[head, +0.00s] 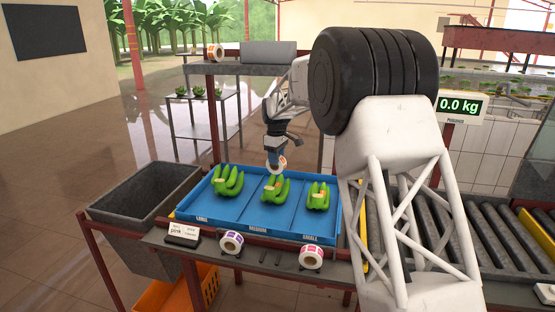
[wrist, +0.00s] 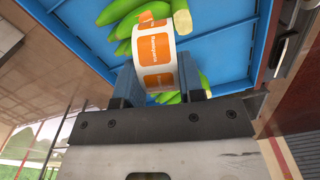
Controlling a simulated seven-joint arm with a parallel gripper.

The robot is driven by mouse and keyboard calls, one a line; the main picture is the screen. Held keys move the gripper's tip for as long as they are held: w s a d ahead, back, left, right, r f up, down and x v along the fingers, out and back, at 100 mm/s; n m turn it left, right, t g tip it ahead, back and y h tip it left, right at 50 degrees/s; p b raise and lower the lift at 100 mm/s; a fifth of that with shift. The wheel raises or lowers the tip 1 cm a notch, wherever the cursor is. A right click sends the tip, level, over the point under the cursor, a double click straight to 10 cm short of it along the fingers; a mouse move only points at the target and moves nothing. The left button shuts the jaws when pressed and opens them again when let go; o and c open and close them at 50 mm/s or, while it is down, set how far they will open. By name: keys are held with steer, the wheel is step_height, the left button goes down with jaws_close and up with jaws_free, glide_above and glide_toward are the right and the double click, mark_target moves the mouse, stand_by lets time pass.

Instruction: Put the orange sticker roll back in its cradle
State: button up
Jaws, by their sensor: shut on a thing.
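The orange sticker roll (wrist: 155,52), white with orange labels, is held between the two blue fingers of my gripper (wrist: 160,82) in the wrist view. In the head view my gripper (head: 275,157) points down over the middle of the blue tray, with the roll (head: 281,166) at its fingertips. The roll is above the middle banana bunch (head: 275,190); whether they touch I cannot tell.
Another roll (head: 216,52) is on the back shelf. A grey bin (head: 145,199) stands left; a roller conveyor (head: 440,222) lies right.

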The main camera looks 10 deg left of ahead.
steer(key=s+d+f+n, duration=0.1)
steer(key=s+f, duration=0.2)
steer(key=s, duration=0.6)
steer(key=s+d+f+n, duration=0.1)
steer(key=s+d+f, duration=0.1)
steer(key=s, duration=0.7)
steer(key=s+d+f, duration=0.2)
steer(key=s+f, duration=0.2)
steer(key=s, duration=0.5)
steer(key=shift+s+f+n, duration=0.15)
steer(key=shift+s+n, duration=0.25)
steer(key=shift+f, duration=0.2)
steer(key=shift+f, duration=2.9)
steer(key=o, duration=1.1)
